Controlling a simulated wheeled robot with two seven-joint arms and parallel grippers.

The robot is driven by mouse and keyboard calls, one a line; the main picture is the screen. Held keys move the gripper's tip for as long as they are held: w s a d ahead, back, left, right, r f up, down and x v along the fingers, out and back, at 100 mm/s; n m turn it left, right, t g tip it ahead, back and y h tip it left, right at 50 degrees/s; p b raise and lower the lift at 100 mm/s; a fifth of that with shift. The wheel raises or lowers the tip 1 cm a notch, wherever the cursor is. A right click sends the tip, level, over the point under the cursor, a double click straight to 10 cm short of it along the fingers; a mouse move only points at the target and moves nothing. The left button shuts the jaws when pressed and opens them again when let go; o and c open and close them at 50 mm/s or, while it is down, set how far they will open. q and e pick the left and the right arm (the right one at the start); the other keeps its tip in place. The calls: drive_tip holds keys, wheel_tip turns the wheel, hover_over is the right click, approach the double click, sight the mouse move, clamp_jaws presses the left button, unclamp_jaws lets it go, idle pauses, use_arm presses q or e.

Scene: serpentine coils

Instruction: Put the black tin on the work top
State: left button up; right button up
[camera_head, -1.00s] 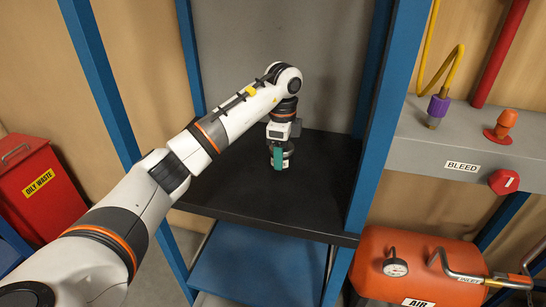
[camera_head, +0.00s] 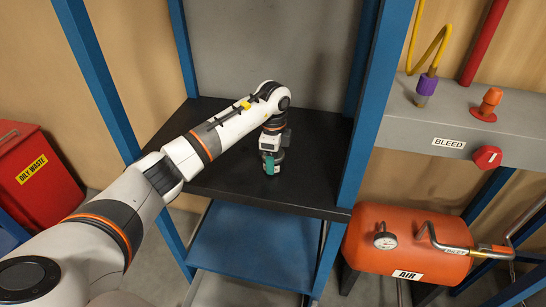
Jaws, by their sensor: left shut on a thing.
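The black work top (camera_head: 318,178) is the dark flat shelf between the blue posts. My left gripper (camera_head: 271,162) comes in from the left and points down over the middle of this top, with teal fingers. It is shut on a small dark thing, seemingly the black tin (camera_head: 279,156), which shows only in part beside the fingers. The tin is low at the work top; I cannot tell whether it touches the surface. My right gripper is not in view.
Blue posts (camera_head: 360,110) frame the work top, with a grey panel behind. A blue lower shelf (camera_head: 255,245) is below. At right are a grey beam with valves (camera_head: 470,118) and an orange air tank (camera_head: 410,240). A red oily waste bin (camera_head: 40,180) stands left. The top around the gripper is clear.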

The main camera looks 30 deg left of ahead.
use_arm(q)
drive_tip(key=o, duration=1.1)
wheel_tip(320, 180, up, 12)
drive_tip(key=shift+r+b, duration=0.2)
drive_tip(key=shift+b, duration=0.65)
drive_tip(key=shift+f, duration=0.1)
